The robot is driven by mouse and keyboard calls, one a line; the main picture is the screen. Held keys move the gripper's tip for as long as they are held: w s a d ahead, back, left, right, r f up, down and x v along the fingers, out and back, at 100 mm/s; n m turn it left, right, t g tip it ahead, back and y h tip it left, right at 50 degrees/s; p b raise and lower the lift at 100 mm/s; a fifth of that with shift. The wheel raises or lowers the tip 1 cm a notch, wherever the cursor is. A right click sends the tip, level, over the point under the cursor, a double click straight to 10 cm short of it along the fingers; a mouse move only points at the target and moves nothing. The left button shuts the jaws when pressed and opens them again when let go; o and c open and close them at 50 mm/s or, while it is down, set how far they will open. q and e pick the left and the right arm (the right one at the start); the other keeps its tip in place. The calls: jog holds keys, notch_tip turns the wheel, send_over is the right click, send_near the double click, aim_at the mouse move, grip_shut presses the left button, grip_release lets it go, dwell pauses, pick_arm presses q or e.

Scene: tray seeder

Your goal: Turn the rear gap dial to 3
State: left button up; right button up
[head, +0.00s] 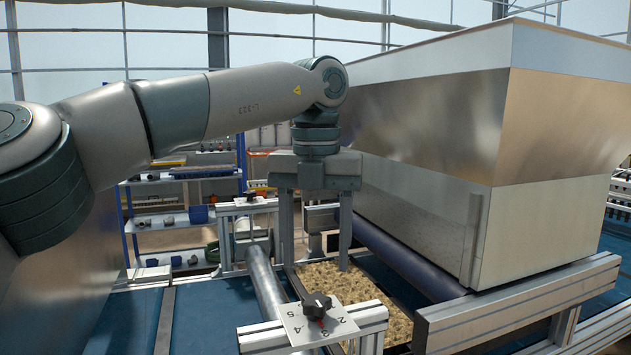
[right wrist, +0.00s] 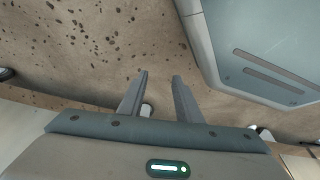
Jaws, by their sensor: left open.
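A nearer dial (head: 317,304), a black knob with a red mark, sits on a white numbered plate (head: 296,327) at the front. Its red mark points down, roughly towards the 3. A farther dial (head: 250,196) sits on a similar plate behind, too small to read. The view does not label which is the rear gap dial. My left gripper (head: 316,264) is open, fingers pointing down, above and beyond the nearer dial and right of the farther one. It touches neither dial. My right gripper (right wrist: 160,76) is open and empty over bare, speckled floor in the right wrist view.
A big metal hopper (head: 430,130) stands close to the right of my left gripper. A tray of brown granular fill (head: 345,290) lies below it. A metal roller (head: 268,285) and aluminium rails (head: 510,305) flank the dial plates. Blue shelves (head: 170,220) stand behind.

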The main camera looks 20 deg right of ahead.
pick_arm(q)
notch_tip(320, 180, up, 11)
jog(key=p, duration=0.2)
jog(key=shift+f, duration=0.2)
pick_arm(e)
jog(key=shift+w+a+f+t, duration=0.3)
jog(key=shift+a+f+t, duration=0.2)
jog(key=shift+a, duration=0.05)
